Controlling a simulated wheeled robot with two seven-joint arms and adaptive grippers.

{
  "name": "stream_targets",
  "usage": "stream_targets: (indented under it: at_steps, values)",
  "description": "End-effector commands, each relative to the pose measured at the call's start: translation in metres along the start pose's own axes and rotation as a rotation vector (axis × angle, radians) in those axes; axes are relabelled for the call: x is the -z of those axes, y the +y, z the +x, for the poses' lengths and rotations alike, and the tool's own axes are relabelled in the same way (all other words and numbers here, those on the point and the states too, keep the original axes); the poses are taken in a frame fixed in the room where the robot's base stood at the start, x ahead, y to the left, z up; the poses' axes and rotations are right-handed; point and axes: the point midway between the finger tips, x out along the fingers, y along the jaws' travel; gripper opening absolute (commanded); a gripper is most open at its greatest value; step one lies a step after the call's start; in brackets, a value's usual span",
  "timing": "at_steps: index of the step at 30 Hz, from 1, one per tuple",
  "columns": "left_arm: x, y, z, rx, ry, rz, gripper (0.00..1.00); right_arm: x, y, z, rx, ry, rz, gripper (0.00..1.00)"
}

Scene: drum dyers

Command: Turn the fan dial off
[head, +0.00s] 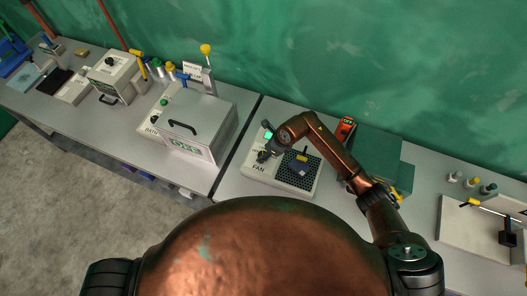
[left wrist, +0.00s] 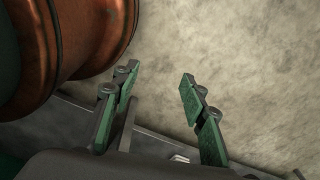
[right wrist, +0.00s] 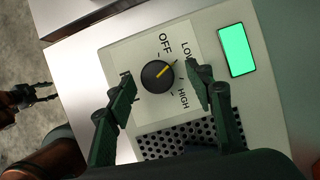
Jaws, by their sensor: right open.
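The fan dial (right wrist: 153,78) is a round black knob with a yellow pointer line, on a white plate marked OFF, LOW and HIGH. The pointer aims up and right, towards LOW rather than OFF. The dial belongs to the white fan unit (head: 260,184), labelled FAN, on the grey bench. My right gripper (right wrist: 160,77) is open, with one dark green finger on each side of the dial; I cannot tell whether they touch it. In the head view my right gripper (head: 264,148) is small above the unit. My left gripper (left wrist: 158,80) is open and empty, over bare floor.
A lit green display (right wrist: 236,50) and a perforated grille (right wrist: 180,137) are beside the dial. A grey box marked OFF (head: 197,120) stands on the bench to the left. An orange device (head: 346,127) and green block (head: 378,155) stand to the right.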

Motion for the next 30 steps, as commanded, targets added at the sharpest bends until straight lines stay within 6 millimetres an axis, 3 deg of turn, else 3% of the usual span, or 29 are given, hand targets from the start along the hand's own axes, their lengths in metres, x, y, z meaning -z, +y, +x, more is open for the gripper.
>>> stream_targets:
  at_steps: [6,8,14,23,30]
  values:
    - [0.039,-0.003,-0.003,0.003,0.048,0.009,0.40,0.000,0.001,0.014,-0.001,-0.001,0.000,0.48]
    - [0.043,-0.004,-0.003,0.003,0.054,0.009,0.40,0.000,0.001,0.015,0.000,-0.001,-0.001,0.48]
    - [0.035,-0.003,-0.003,0.003,0.042,0.008,0.40,0.000,0.001,0.015,0.000,-0.001,-0.001,0.47]
    - [0.019,-0.002,-0.003,0.002,0.023,0.005,0.40,0.000,0.001,0.014,0.000,-0.001,-0.001,0.26]
    - [0.021,-0.003,-0.003,0.003,0.025,0.006,0.40,0.000,0.001,0.015,-0.001,0.000,-0.001,0.10]
